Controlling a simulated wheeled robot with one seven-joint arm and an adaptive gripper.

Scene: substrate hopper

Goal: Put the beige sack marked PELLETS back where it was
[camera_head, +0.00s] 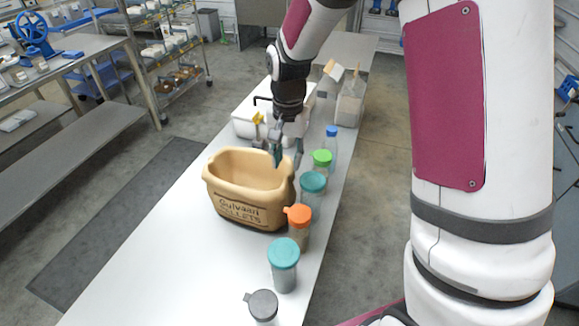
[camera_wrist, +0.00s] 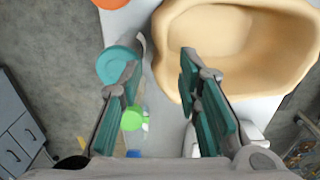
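The beige sack (camera_head: 245,208), marked "Gulvaan PELLETS", stands upright and open-topped on the long white table. My gripper (camera_head: 287,158) is open and empty, pointing down near the sack's far right rim in the head view. In the wrist view the fingers of my gripper (camera_wrist: 162,68) are spread apart. The sack (camera_wrist: 180,65) fills the upper right there, and the right finger overlaps its rim in the picture. I cannot tell whether that finger touches it.
Several lidded jars line the table's right edge: blue (camera_head: 331,131), green (camera_head: 322,158), teal (camera_head: 313,183), orange (camera_head: 298,215), teal (camera_head: 284,252) and grey (camera_head: 262,305). White bins (camera_head: 245,122) and an open carton (camera_head: 350,105) stand behind. The near left of the table (camera_head: 165,262) is clear.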

